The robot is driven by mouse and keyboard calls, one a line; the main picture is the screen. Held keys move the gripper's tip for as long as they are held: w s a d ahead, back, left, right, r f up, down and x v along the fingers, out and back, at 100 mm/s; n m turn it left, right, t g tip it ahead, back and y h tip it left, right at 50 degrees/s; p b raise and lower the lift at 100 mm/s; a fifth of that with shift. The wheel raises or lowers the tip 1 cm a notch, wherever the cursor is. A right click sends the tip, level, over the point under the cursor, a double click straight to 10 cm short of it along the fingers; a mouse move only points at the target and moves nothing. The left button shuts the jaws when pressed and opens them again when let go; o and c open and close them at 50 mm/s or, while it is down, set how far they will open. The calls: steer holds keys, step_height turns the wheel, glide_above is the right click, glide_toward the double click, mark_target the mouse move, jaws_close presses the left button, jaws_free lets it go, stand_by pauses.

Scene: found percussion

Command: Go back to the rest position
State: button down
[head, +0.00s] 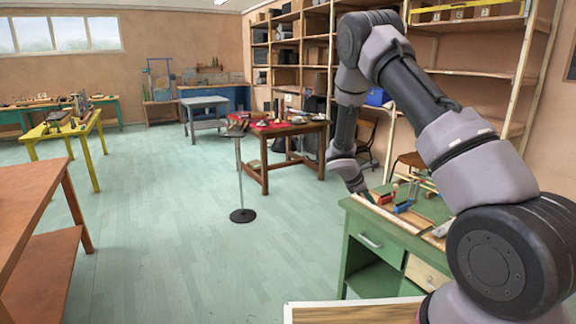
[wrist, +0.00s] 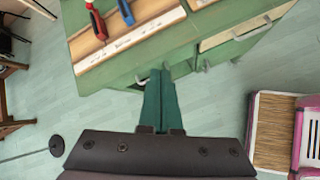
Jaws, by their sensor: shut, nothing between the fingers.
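My gripper (head: 360,190) hangs pointing down at the left end of the green workbench in the head view, with my arm arching up and over from the right. In the wrist view my gripper (wrist: 161,72) shows two teal fingers lying together, with nothing between them. The fingertips appear over the front edge of the green workbench (wrist: 215,22); whether they touch it I cannot tell. The workbench also shows in the head view (head: 354,238).
Red-handled (wrist: 97,24) and blue-handled (wrist: 126,13) tools lie in a tray on the workbench. A black-based stand (head: 243,215) is on the floor. A red-topped table (head: 283,128) stands behind it. An orange bench (head: 30,205) is at left. Open floor lies between.

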steer(key=s+r+m+y, duration=0.2)
steer(key=s+r+m, duration=0.45)
steer(key=r, duration=0.65)
steer(key=s+r+m+y, duration=0.2)
steer(key=s+r+m, duration=0.45)
steer(key=r, duration=0.65)
steer(key=s+a+r+m+t+y, duration=0.1)
steer(key=s+a+r+m, duration=0.1)
steer(key=s, duration=0.5)
steer(key=s+a+r+m+t+y, duration=0.1)
steer(key=s+a+r+m+y, duration=0.1)
steer(key=s+r+m, duration=0.2)
steer(key=s+a+r+m+t+y, duration=0.1)
steer(key=s+a+r+m+y, duration=0.1)
steer(key=s+r, duration=0.5)
steer(key=shift+s+a+m+t, duration=0.25)
steer(key=shift+s+m+t, duration=0.15)
steer(key=shift+s, duration=1.7)
